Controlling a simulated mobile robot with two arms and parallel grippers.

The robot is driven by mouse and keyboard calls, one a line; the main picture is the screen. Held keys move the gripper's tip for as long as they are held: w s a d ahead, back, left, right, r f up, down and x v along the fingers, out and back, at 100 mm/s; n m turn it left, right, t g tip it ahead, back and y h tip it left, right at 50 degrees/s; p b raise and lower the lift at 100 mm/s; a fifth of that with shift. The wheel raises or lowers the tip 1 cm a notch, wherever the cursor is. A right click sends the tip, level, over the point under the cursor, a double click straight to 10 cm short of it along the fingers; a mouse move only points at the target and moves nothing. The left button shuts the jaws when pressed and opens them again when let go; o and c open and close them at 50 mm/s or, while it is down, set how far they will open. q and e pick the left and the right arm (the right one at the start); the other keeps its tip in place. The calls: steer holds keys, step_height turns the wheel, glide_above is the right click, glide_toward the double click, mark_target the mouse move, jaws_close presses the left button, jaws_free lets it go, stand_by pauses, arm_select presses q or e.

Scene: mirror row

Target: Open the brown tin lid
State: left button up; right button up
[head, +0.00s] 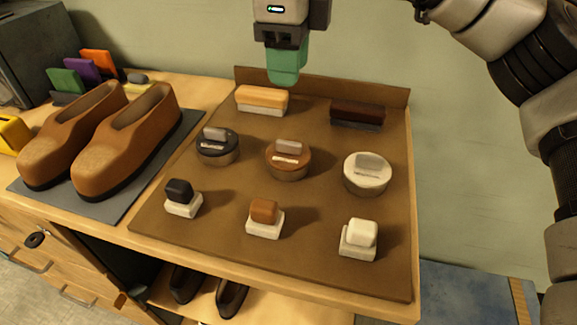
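The brown tin (288,170) is a low round tin in the middle of the brown mat. Its brown lid (287,156) sits on top, with a pale label and a greyish raised handle (289,146). My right gripper (285,76), with green fingertips, hangs pointing down above the back edge of the mat, above and behind the brown tin and apart from it. Its fingers overlap from this side, so the gap between them is hidden. I see nothing held in it. My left gripper is not in view.
A dark tin (217,148) stands left of the brown tin, a white tin (367,173) right. Two brushes (262,99) (357,114) lie behind. Three small blocks on white bases (183,198) (264,218) (359,239) stand in front. Brown shoes (125,140) stand left.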

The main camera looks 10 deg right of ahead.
mark_target(289, 142)
step_height(289, 142, down, 4)
steer(key=shift+r+b, duration=0.15)
steer(key=shift+b, duration=0.55)
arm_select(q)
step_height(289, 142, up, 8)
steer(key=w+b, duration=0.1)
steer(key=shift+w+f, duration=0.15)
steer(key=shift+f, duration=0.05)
arm_select(e)
step_height(289, 142, down, 10)
steer(key=shift+r, duration=0.2)
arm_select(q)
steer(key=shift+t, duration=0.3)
arm_select(e)
jaws_close()
